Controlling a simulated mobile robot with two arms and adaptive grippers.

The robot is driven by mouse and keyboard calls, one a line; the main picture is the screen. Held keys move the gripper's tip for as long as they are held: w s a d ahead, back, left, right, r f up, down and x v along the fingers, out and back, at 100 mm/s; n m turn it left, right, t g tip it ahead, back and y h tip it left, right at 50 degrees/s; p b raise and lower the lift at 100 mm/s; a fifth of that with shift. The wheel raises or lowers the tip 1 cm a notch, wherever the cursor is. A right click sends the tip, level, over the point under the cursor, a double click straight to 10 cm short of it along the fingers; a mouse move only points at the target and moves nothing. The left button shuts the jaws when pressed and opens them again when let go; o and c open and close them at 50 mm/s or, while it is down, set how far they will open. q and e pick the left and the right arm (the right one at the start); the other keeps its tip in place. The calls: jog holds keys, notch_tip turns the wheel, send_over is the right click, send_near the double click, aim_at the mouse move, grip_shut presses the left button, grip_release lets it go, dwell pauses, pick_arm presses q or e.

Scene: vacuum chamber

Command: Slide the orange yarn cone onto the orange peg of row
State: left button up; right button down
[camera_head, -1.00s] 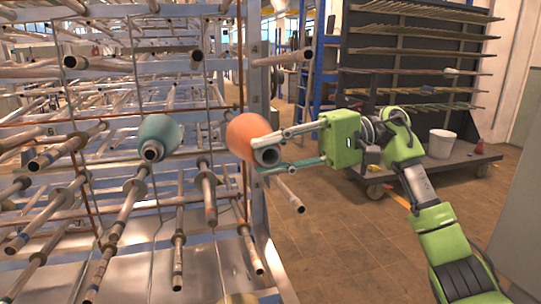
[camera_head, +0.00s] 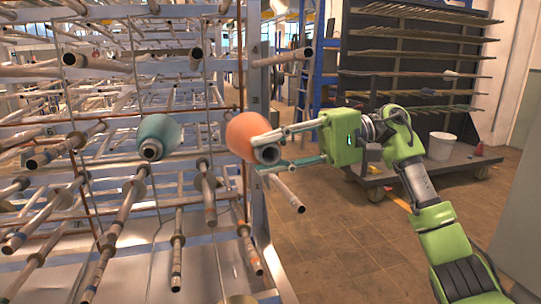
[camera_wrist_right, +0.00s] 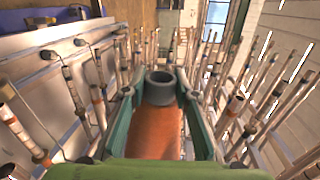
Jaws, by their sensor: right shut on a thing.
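The orange yarn cone (camera_head: 247,135) is at the right edge of the rack, its grey hollow core end facing the head camera. It also shows in the right wrist view (camera_wrist_right: 155,130), between the fingers. My right gripper (camera_head: 258,157) comes from the right and is shut on the cone near that end, one finger on either side. A bare peg (camera_head: 288,192) sticks out just below the cone. Several pegs carry orange or brown bands, such as this banded peg (camera_head: 210,200); I cannot tell which is the orange peg. My left gripper is not in view.
A teal yarn cone (camera_head: 160,136) sits on the rack to the left. Rows of long pegs fill the left half. A dark shelf cart (camera_head: 415,95) with a white bucket (camera_head: 441,145) stands at the back right. The tiled floor between is clear.

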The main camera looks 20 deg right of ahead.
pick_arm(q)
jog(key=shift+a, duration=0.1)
pick_arm(e)
jog(key=shift+r, duration=0.1)
jog(key=shift+w+p, duration=0.3)
jog(key=shift+w, duration=0.05)
jog(key=shift+w+a+p, duration=0.1)
jog(key=shift+w+p, duration=0.75)
jog(key=shift+w, duration=0.65)
jog(key=shift+w+p, duration=0.35)
jog(key=shift+w, duration=0.25)
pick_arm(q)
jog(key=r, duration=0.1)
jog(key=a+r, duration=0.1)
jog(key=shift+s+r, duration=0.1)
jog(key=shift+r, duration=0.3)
pick_arm(e)
jog(key=shift+f, duration=0.2)
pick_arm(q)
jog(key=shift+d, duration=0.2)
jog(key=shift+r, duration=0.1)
pick_arm(e)
jog(key=shift+w, duration=0.15)
